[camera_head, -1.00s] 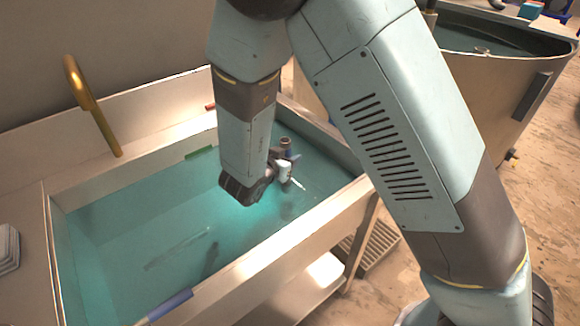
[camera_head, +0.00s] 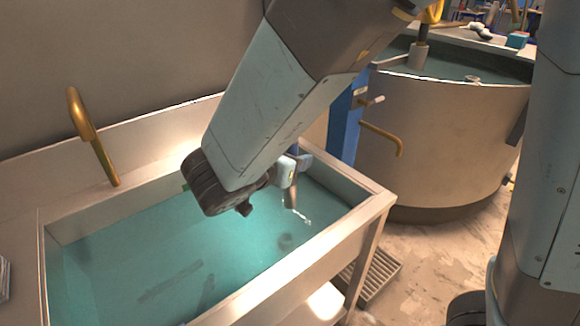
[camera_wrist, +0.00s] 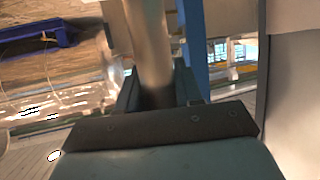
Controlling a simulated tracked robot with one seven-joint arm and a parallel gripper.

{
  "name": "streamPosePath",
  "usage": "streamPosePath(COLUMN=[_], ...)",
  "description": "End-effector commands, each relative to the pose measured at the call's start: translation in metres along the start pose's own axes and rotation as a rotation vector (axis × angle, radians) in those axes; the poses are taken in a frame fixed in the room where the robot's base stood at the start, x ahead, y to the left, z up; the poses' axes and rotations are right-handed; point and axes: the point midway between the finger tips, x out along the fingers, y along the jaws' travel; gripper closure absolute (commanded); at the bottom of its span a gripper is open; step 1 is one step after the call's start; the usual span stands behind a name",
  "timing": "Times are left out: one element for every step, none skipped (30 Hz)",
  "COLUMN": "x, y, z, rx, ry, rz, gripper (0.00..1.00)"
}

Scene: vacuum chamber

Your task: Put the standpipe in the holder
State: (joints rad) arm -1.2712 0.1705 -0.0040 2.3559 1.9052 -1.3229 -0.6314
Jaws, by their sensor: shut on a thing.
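My gripper (camera_head: 291,172) is above the right part of the teal, water-filled basin (camera_head: 375,207). It is shut on a metal tube, which looks like the standpipe (camera_wrist: 148,45). In the wrist view the tube rises between the two fingers of my gripper (camera_wrist: 158,92), slightly tilted. In the head view a short brown part of it (camera_head: 292,197) shows below the gripper, and much of the rest is hidden by my wrist. A grey cylinder (camera_head: 418,56) with a pipe in it stands in the round tank at the back right; I cannot tell whether it is the holder.
The round metal tank (camera_head: 440,140) stands behind and right of the basin, with a brass bent pipe (camera_head: 384,136) on its side. A blue post (camera_head: 345,125) stands between them. A brass spout (camera_head: 92,135) rises at the basin's back left. A floor grate (camera_head: 372,272) lies right.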

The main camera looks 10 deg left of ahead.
Motion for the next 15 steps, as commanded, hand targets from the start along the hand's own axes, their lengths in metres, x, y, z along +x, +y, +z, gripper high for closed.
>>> streamPosePath(x=[-0.007,-0.011,-0.016,-0.019,-0.023,-0.028,-0.032,-0.035,-0.039,-0.042,-0.045,-0.048,-0.05,-0.052,-0.055], y=[0.007,0.011,0.017,0.021,0.026,0.032,0.036,0.041,0.047,0.051,0.055,0.06,0.064,0.067,0.071], z=[-0.007,-0.01,-0.015,-0.018,-0.021,-0.025,-0.027,-0.03,-0.034,-0.036,-0.038,-0.041,-0.043,-0.044,-0.046], rx=[0.005,0.007,0.009,0.009,0.009,0.012,0.013,0.013,0.014,0.015,0.017,0.017,0.017,0.017,0.017], ry=[0.0,-0.001,0.0,0.0,0.0,0.0,0.0,0.0,0.0,0.0,0.0,0.0,0.0,0.0,0.0], rz=[0.001,0.003,0.009,0.01,0.013,0.016,0.018,0.02,0.025,0.026,0.028,0.032,0.034,0.035,0.036], gripper=[1.0,1.0,1.0,1.0,1.0,1.0,1.0,1.0,1.0,1.0,1.0,1.0,1.0,1.0,1.0])
